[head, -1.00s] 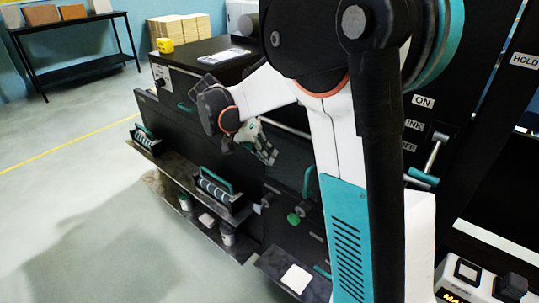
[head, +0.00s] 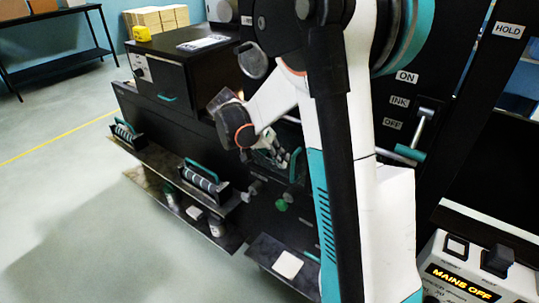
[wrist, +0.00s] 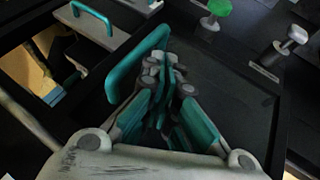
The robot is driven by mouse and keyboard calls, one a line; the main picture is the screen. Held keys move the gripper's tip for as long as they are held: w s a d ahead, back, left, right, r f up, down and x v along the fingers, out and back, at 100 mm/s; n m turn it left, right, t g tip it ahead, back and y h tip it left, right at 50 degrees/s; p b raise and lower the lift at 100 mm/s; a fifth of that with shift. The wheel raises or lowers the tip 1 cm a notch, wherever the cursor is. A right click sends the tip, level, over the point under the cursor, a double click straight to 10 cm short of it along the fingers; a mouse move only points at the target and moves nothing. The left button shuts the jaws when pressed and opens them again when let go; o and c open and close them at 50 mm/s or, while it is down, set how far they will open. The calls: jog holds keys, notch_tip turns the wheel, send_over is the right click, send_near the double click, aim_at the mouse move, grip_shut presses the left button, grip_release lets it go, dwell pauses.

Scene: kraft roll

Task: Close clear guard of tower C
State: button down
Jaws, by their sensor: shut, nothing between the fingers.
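My gripper (wrist: 165,70) is shut and empty, with its fingertips next to a teal bar handle (wrist: 125,75) in the wrist view. I cannot tell whether they touch. The handle stands by a dark, smooth panel (wrist: 235,105), which may be the clear guard; its transparency and how far it is open are not plain. In the head view, my gripper (head: 286,157) is low in front of the black press, partly hidden by my own arm. No label marks tower C in these frames.
Ink trays with teal handles (head: 200,172) stand on a ledge at the left. A green knob (wrist: 219,7) and a grey knob (wrist: 297,34) stick out beyond the panel. A lever (head: 415,140) stands by ON, INK and OFF labels. The floor at left is clear.

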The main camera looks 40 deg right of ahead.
jog(key=shift+s+d, duration=0.3)
jog(key=shift+s, duration=0.05)
jog(key=shift+s, duration=0.1)
